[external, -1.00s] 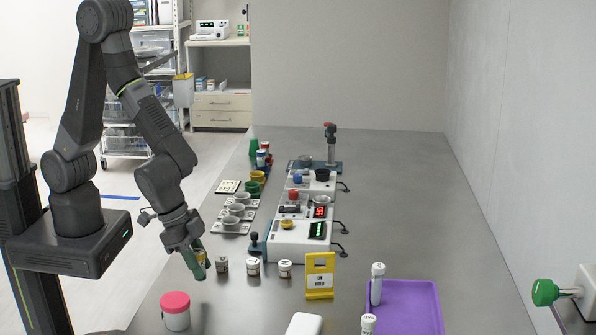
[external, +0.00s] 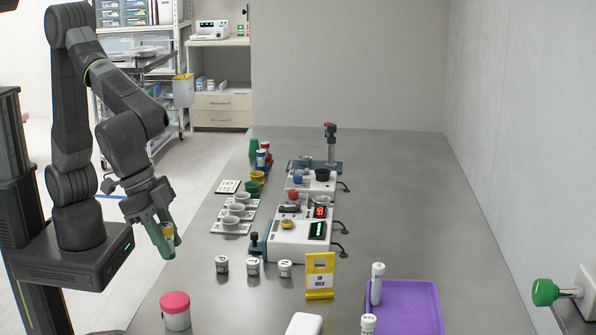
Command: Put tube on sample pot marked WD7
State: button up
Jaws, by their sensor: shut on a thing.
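My gripper (external: 163,240), with green fingers, is shut on a small yellowish thing (external: 169,231). It is held above the table's left edge, and the fingers hide most of it, so I cannot tell what it is. Three small pots with white marked lids stand in a row on the table: left pot (external: 222,265), middle pot (external: 253,267) and right pot (external: 285,268). Their marks are too small to read. A white tube (external: 377,284) stands upright at the purple tray's left side. Another white-capped tube (external: 368,325) shows at the bottom edge.
A yellow sign stand (external: 320,262) stands right of the pots. A pink-lidded jar (external: 176,311) is at the front left, and a purple tray (external: 415,300) at the front right. Devices (external: 295,236) and cups (external: 235,211) stand farther back.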

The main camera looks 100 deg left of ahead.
notch_tip(320, 180, down, 10)
jog(key=shift+d+r, duration=0.1)
jog(key=shift+r, duration=0.15)
jog(key=shift+f, duration=0.1)
jog(key=o, duration=0.5)
jog(key=shift+f, duration=0.1)
jog(key=o, duration=0.5)
jog(key=shift+c, duration=0.2)
jog(key=shift+r+p, duration=0.35)
jog(key=v, duration=1.1)
jog(key=shift+s+r+b, duration=0.15)
jog(key=shift+r+b, duration=0.15)
jog(key=shift+r, duration=0.05)
